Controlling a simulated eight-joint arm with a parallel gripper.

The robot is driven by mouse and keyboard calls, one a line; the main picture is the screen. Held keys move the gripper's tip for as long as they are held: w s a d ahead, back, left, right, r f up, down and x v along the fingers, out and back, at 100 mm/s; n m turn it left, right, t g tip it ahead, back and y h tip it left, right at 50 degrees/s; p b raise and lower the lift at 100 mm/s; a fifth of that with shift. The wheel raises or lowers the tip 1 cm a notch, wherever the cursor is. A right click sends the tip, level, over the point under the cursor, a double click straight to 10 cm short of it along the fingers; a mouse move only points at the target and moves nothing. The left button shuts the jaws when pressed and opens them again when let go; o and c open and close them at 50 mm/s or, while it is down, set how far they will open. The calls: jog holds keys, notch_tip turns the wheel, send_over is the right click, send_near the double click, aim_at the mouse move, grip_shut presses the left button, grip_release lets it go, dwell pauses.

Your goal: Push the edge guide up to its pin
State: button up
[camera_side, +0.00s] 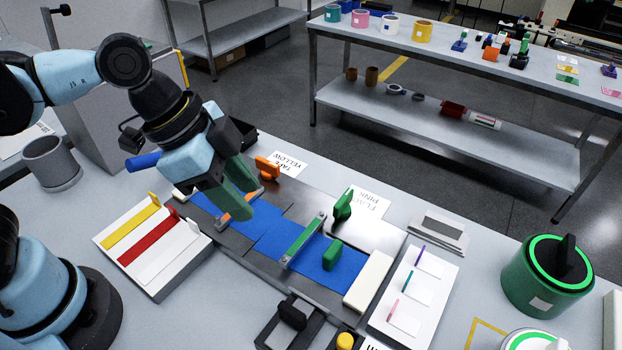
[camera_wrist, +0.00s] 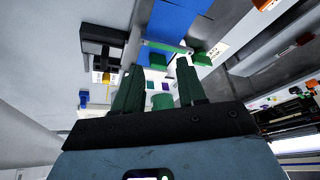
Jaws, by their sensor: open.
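A blue strip (camera_side: 270,239) lies along a dark metal plate. A green bar (camera_side: 291,253) crosses it, with an upright green piece (camera_side: 342,205) at the far side and a green block (camera_side: 332,255) on the strip to the right. An orange bar (camera_side: 226,217) crosses the strip farther left, with an orange knob (camera_side: 268,168) behind. I cannot tell which part is the edge guide or its pin. My gripper (camera_side: 240,203) has dark green fingers, open and apparently empty, above the left part of the strip, hiding some of the orange bar. The wrist view shows the fingers (camera_wrist: 157,78) apart and the green bar (camera_wrist: 168,47) beyond them.
A white tray (camera_side: 145,280) with yellow and red strips is at left. A cream block (camera_side: 369,280) and a white board (camera_side: 436,295) with small coloured sticks are at right. A black fixture (camera_side: 290,318) stands in front. A green round container (camera_side: 546,280) stands farther right.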

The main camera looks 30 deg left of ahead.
aim_at(291, 310)
jog(key=s+d+m+g, duration=0.3)
jog(key=s+d+m, duration=0.3)
jog(key=d+m, duration=0.15)
jog(key=shift+n+h, duration=0.3)
jog(key=shift+n, duration=0.15)
jog(key=shift+x, duration=5.65)
jog(key=shift+w+d, duration=0.15)
jog(key=shift+w, duration=0.05)
